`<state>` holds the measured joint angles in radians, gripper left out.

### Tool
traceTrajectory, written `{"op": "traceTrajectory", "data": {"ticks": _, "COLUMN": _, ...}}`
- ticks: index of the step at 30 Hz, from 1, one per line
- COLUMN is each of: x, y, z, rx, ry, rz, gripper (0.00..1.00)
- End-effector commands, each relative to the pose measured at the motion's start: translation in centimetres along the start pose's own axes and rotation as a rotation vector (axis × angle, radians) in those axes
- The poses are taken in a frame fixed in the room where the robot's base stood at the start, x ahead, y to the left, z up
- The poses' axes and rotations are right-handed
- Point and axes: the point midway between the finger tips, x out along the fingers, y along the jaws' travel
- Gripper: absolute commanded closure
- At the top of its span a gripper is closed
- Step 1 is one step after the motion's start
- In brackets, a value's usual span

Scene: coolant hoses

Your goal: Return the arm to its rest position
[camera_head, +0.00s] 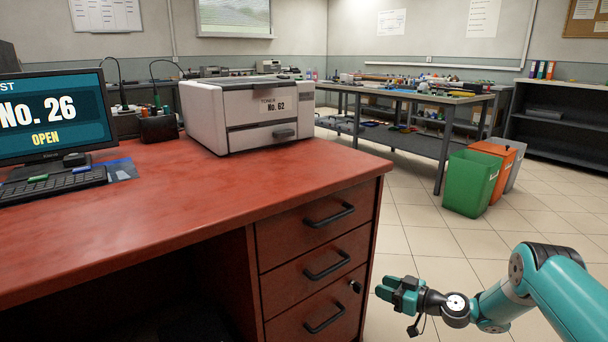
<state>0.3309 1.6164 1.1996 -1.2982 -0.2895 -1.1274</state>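My gripper (385,291) is at the lower right, at the end of my teal arm (560,290). It points left, toward the drawers of the red desk, and appears a little in front of or beside them. It holds nothing that I can see. The fingers are small and seen at an angle, so I cannot tell whether they are open or shut.
A red desk (200,195) with several drawers (328,262) fills the left. On it stand a monitor (50,118), a keyboard (50,186) and a printer (245,112). Green (470,182) and orange (500,160) bins stand behind my arm. Tiled floor (420,240) lies clear between.

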Motion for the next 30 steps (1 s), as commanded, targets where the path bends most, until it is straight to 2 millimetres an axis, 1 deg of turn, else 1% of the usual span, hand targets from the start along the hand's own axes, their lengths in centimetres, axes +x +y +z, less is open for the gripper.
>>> {"op": "traceTrajectory", "data": {"ticks": 1, "x": 1.1, "y": -0.7, "z": -3.2, "rx": 0.002, "ry": -0.04, "rz": -0.05, "gripper": 0.62}}
{"op": "traceTrajectory", "data": {"ticks": 2, "x": 1.5, "y": -1.4, "z": -4.7, "rx": 0.011, "ry": -0.07, "rz": -0.079, "gripper": 0.62}}
{"op": "traceTrajectory", "data": {"ticks": 3, "x": 2.0, "y": -2.2, "z": -6.7, "rx": 0.022, "ry": -0.11, "rz": -0.113, "gripper": 0.62}}
{"op": "traceTrajectory", "data": {"ticks": 5, "x": 2.5, "y": -3.8, "z": -9.6, "rx": 0.039, "ry": -0.174, "rz": -0.159, "gripper": 0.62}}
{"op": "traceTrajectory", "data": {"ticks": 6, "x": 2.7, "y": -5.0, "z": -11.5, "rx": 0.049, "ry": -0.217, "rz": -0.185, "gripper": 0.62}}
{"op": "traceTrajectory", "data": {"ticks": 7, "x": 2.8, "y": -6.0, "z": -12.9, "rx": 0.058, "ry": -0.25, "rz": -0.204, "gripper": 0.62}}
{"op": "traceTrajectory", "data": {"ticks": 8, "x": 2.7, "y": -7.0, "z": -14.2, "rx": 0.067, "ry": -0.284, "rz": -0.221, "gripper": 0.62}}
{"op": "traceTrajectory", "data": {"ticks": 9, "x": 2.6, "y": -8.4, "z": -16.0, "rx": 0.079, "ry": -0.329, "rz": -0.239, "gripper": 0.62}}
{"op": "traceTrajectory", "data": {"ticks": 11, "x": 2.1, "y": -10.7, "z": -18.4, "rx": 0.097, "ry": -0.4, "rz": -0.261, "gripper": 0.62}}
{"op": "traceTrajectory", "data": {"ticks": 12, "x": 1.6, "y": -12.4, "z": -19.9, "rx": 0.108, "ry": -0.447, "rz": -0.272, "gripper": 0.62}}
{"op": "traceTrajectory", "data": {"ticks": 14, "x": 0.5, "y": -14.9, "z": -22.1, "rx": 0.125, "ry": -0.518, "rz": -0.283, "gripper": 0.62}}
{"op": "traceTrajectory", "data": {"ticks": 15, "x": -0.3, "y": -16.6, "z": -23.4, "rx": 0.137, "ry": -0.565, "rz": -0.286, "gripper": 0.62}}
{"op": "traceTrajectory", "data": {"ticks": 17, "x": -1.9, "y": -19.3, "z": -25.0, "rx": 0.155, "ry": -0.636, "rz": -0.285, "gripper": 0.62}}
{"op": "traceTrajectory", "data": {"ticks": 18, "x": -3.0, "y": -21.1, "z": -26.1, "rx": 0.168, "ry": -0.682, "rz": -0.279, "gripper": 0.62}}
{"op": "traceTrajectory", "data": {"ticks": 20, "x": -5.1, "y": -23.7, "z": -27.3, "rx": 0.187, "ry": -0.751, "rz": -0.266, "gripper": 0.62}}
{"op": "traceTrajectory", "data": {"ticks": 21, "x": -6.5, "y": -25.4, "z": -27.9, "rx": 0.2, "ry": -0.796, "rz": -0.253, "gripper": 0.62}}
{"op": "traceTrajectory", "data": {"ticks": 22, "x": -7.7, "y": -26.7, "z": -28.4, "rx": 0.209, "ry": -0.828, "rz": -0.242, "gripper": 0.62}}
{"op": "traceTrajectory", "data": {"ticks": 24, "x": -10.4, "y": -29.4, "z": -28.9, "rx": 0.232, "ry": -0.898, "rz": -0.213, "gripper": 0.62}}
{"op": "traceTrajectory", "data": {"ticks": 27, "x": -14.0, "y": -32.4, "z": -29.1, "rx": 0.262, "ry": -0.978, "rz": -0.166, "gripper": 0.62}}
{"op": "traceTrajectory", "data": {"ticks": 30, "x": -17.1, "y": -34.6, "z": -29.0, "rx": 0.287, "ry": -1.039, "rz": -0.121, "gripper": 0.62}}
